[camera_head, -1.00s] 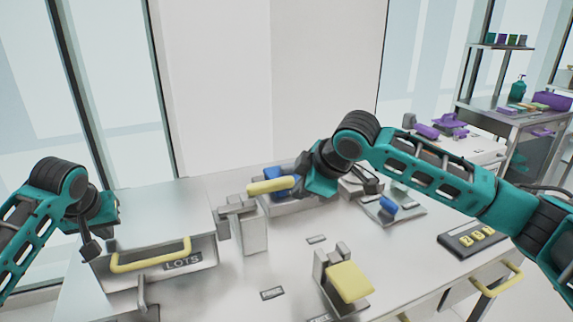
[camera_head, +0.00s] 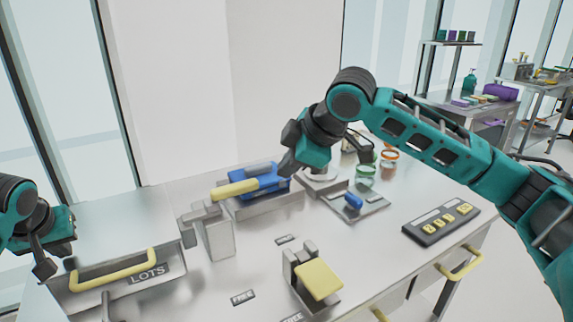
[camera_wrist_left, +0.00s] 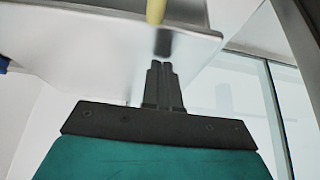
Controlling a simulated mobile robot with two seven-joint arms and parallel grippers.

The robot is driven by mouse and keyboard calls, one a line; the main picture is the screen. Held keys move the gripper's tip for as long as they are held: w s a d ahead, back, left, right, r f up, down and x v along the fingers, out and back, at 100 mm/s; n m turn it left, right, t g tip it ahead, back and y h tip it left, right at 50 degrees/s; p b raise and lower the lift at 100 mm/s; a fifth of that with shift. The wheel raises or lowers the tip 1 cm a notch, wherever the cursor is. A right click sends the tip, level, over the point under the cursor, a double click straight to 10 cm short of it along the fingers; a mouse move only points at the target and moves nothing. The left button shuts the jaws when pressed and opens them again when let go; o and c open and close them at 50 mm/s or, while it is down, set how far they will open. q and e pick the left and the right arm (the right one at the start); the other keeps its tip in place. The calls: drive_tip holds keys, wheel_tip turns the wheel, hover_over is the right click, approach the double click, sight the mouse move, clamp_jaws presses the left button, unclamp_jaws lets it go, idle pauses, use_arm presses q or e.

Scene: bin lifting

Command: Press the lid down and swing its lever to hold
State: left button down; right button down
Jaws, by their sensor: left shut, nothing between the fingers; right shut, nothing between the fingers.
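A metal bin marked LOTS (camera_head: 148,274) stands at the left of the table, with a flat grey lid (camera_head: 110,222) over it and a yellow bar handle (camera_head: 115,270) at its front. A yellow-handled lever (camera_head: 236,189) lies level between a grey post (camera_head: 216,236) and a blue block (camera_head: 262,181). My left gripper (camera_head: 44,268) is shut and empty beside the bin's left end. In the left wrist view its closed fingers (camera_wrist_left: 163,85) are below a pale panel (camera_wrist_left: 80,45) and a yellow bar end (camera_wrist_left: 155,12). My right gripper (camera_head: 287,164) is shut and empty, right of the blue block.
A tray (camera_head: 358,210) with a blue piece, jars (camera_head: 366,174) and a dark panel with yellow buttons (camera_head: 440,226) are to the right.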

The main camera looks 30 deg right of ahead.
use_arm(q)
drive_tip(key=shift+w+r, duration=0.1)
drive_tip(key=shift+r, duration=3.25)
drive_tip(key=v, duration=1.3)
drive_tip(key=shift+f, duration=0.1)
